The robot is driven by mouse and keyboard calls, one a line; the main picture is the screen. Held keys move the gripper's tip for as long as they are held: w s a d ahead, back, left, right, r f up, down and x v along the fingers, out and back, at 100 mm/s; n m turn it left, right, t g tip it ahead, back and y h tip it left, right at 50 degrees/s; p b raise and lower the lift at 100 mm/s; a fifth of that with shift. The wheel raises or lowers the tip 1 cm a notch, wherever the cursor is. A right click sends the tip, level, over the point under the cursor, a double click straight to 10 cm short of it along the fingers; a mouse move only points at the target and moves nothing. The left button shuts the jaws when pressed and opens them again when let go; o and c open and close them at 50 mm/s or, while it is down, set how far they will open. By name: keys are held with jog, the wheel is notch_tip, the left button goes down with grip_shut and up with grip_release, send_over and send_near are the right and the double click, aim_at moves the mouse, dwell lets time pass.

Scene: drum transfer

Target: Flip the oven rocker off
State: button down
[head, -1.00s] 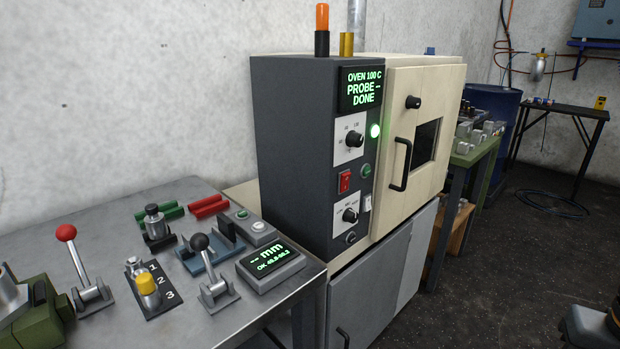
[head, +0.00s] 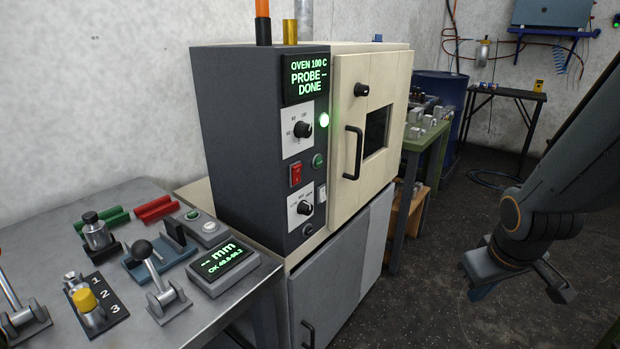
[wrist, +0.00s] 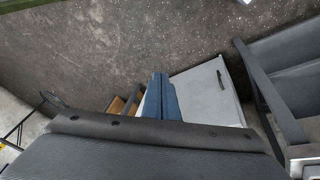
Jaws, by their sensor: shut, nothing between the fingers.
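The oven (head: 232,140) stands against the wall, with a dark control panel and a cream door. A red rocker (head: 296,174) sits on the panel between two black knobs; its tilt is too small to tell. A smaller white switch (head: 321,193) is at its lower right. The display (head: 306,77) reads "OVEN 100 C PROBE -- DONE", and a green lamp (head: 324,120) is lit. My gripper (head: 482,291) hangs low at the right, over the floor, well apart from the panel. Its blue fingers (wrist: 161,98) are shut and empty in the wrist view.
A metal bench (head: 50,225) with levers, a yellow knob and a gauge display (head: 222,262) stands at the left. The oven's black door handle (head: 353,152) sticks out. A green table (head: 424,146) stands beyond the oven. Floor before the grey cabinet (head: 345,262) is clear.

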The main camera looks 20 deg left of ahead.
aim_at(298, 171)
jog(key=w+a+r+n+t+y, duration=0.3)
jog(key=w+a+n+t+y, duration=0.35)
jog(key=w+a+n, duration=0.75)
jog(key=s+a+r+n+g+y+b, duration=0.1)
jog(key=s+a+r+n+g+y, duration=0.2)
jog(key=a+r+n+y, duration=0.4)
jog(key=s+a+n+y, duration=0.1)
jog(key=a+n+y, duration=0.3)
jog(key=n+y, duration=0.1)
jog(key=shift+s+r+n, duration=0.3)
jog(key=shift+s+r, duration=0.05)
jog(key=shift+s, duration=0.05)
jog(key=shift+a, duration=0.2)
jog(key=p+x, duration=0.3)
jog(key=x, duration=1)
jog(key=shift+w+a, duration=0.2)
jog(key=shift+a, duration=0.15)
